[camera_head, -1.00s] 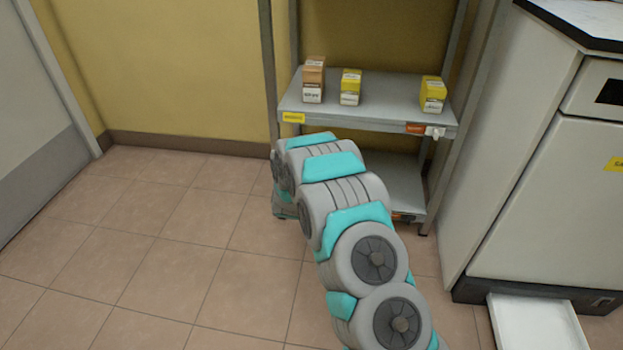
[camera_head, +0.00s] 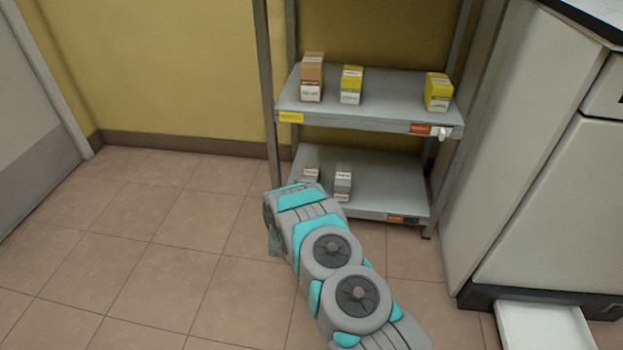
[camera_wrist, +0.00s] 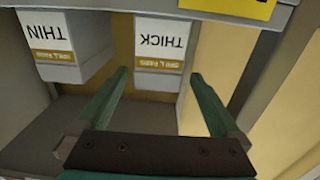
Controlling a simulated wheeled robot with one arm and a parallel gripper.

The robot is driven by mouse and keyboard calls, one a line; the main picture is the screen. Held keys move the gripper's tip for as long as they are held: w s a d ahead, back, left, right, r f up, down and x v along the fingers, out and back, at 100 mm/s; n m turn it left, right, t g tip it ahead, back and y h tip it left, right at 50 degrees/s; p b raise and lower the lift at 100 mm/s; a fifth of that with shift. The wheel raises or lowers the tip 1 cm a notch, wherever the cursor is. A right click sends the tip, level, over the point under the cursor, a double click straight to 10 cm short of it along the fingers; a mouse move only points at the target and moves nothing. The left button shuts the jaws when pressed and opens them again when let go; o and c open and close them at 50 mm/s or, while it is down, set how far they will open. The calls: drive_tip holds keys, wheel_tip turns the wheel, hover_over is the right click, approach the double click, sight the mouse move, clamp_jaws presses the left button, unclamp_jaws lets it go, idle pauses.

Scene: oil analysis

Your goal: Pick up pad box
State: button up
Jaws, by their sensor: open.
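Two grey-white pad boxes stand side by side on the lower shelf (camera_head: 390,190). The wrist view shows them upside down: a box marked THIN (camera_wrist: 55,35) at left and a box marked THICK (camera_wrist: 158,40) at right, each with a gold label band that seems to read spill pads. In the head view, the THICK box (camera_head: 311,174) is at left and the THIN box (camera_head: 343,184) at right, both partly hidden by my arm. My gripper (camera_wrist: 158,76) is open and empty, its two green fingers pointing towards the THICK box, apparently without touching it. The head view does not show the fingers clearly.
The upper shelf (camera_head: 385,95) holds a brown box (camera_head: 312,78) and two yellow boxes (camera_head: 351,84) (camera_head: 438,91). Shelf posts stand at both sides. A white cabinet (camera_head: 545,190) is at right. The tiled floor at left is clear.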

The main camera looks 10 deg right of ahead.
sight(311, 171)
drive_tip(key=shift+r+x, duration=0.15)
drive_tip(key=shift+x, duration=1.65)
drive_tip(key=shift+r+x, duration=0.15)
drive_tip(key=shift+x, duration=1.65)
drive_tip(key=shift+s+d, duration=0.1)
drive_tip(key=c, duration=1.5)
drive_tip(key=shift+r, duration=0.85)
drive_tip(key=shift+s+r, duration=0.15)
drive_tip(key=shift+r, duration=0.4)
drive_tip(key=shift+s+r, duration=0.15)
drive_tip(key=shift+r, duration=0.35)
drive_tip(key=s, duration=1)
drive_tip(key=s+r, duration=0.1)
drive_tip(key=s, duration=0.4)
drive_tip(key=shift+s+d+r+p, duration=0.1)
drive_tip(key=shift+s+p, duration=0.1)
drive_tip(key=shift+p, duration=0.1)
